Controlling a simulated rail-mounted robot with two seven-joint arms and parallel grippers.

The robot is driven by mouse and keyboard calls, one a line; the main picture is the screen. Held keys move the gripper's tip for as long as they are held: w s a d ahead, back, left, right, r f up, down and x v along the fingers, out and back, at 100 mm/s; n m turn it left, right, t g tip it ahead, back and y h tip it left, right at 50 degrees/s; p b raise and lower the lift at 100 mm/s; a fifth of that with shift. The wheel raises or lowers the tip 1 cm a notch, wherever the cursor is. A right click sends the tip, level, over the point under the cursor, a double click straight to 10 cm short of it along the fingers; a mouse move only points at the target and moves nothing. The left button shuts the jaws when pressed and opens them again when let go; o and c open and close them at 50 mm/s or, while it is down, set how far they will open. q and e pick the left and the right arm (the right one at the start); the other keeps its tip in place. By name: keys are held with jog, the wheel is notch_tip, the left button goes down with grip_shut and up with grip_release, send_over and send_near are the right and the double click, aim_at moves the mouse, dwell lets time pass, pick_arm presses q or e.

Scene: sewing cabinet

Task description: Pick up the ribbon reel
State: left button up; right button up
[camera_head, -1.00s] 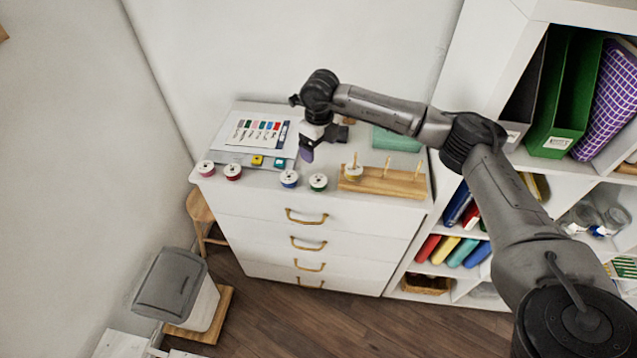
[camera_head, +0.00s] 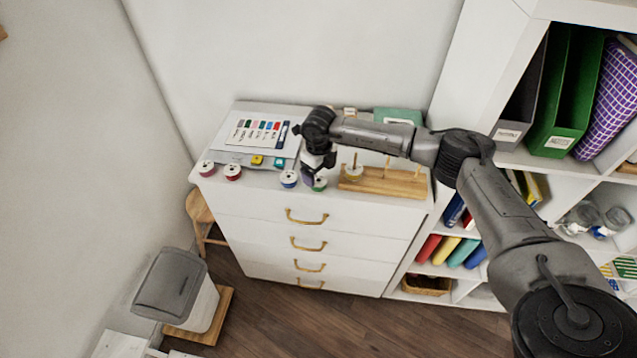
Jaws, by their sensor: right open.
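My left gripper is not in view.
A colour chart card (camera_head: 258,133) lies at the back left of the cabinet top (camera_head: 222,180). A green box (camera_head: 398,116) stands behind the rack. A tall shelf unit (camera_head: 487,75) stands to the right, a grey-lidded bin (camera_head: 170,284) at lower left.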

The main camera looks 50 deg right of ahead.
aim_at(318, 179)
jog(key=shift+a+f, duration=0.1)
jog(key=shift+f, duration=1.9)
jog(key=shift+c, duration=0.4)
jog(key=c, duration=0.9)
